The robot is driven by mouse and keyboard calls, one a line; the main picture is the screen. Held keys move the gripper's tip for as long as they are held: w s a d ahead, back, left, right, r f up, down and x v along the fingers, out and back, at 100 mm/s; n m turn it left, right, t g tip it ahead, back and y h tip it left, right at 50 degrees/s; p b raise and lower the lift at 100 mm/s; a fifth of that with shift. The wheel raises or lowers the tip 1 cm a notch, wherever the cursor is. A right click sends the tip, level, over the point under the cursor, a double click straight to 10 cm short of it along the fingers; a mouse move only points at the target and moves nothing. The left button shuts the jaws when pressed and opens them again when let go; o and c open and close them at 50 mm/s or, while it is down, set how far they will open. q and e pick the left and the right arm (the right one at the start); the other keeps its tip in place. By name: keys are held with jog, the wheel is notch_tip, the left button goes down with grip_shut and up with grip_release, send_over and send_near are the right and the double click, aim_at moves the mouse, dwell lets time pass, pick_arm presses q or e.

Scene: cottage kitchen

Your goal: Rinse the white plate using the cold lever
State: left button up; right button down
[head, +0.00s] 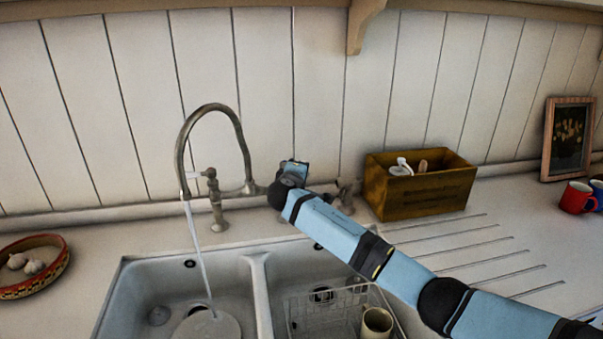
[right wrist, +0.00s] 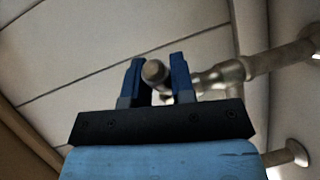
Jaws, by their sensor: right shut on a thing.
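The white plate (head: 208,327) lies in the left basin of the sink, cut off by the lower picture edge. A stream of water runs from the arched tap (head: 181,150) down onto it. My right gripper (head: 291,168) is at the right side of the tap, partly hidden by its own arm. In the right wrist view my right gripper (right wrist: 159,75) has its blue fingers on either side of the round end of a tap lever (right wrist: 155,71) and is shut on it. No marking shows whether this lever is hot or cold. My left gripper is not in view.
The right basin holds a wire rack (head: 300,312) with a beige mug (head: 376,323). A wooden box (head: 420,186) stands behind the grooved drainer. A patterned bowl with garlic (head: 50,280) is at left. Mugs (head: 576,197) and a picture frame (head: 567,138) are at far right.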

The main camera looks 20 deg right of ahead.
jog(key=c, duration=1)
grip_release()
jog(key=b+v, duration=0.1)
jog(key=v, duration=1.3)
jog(key=shift+f, duration=0.1)
jog(key=shift+w, duration=0.1)
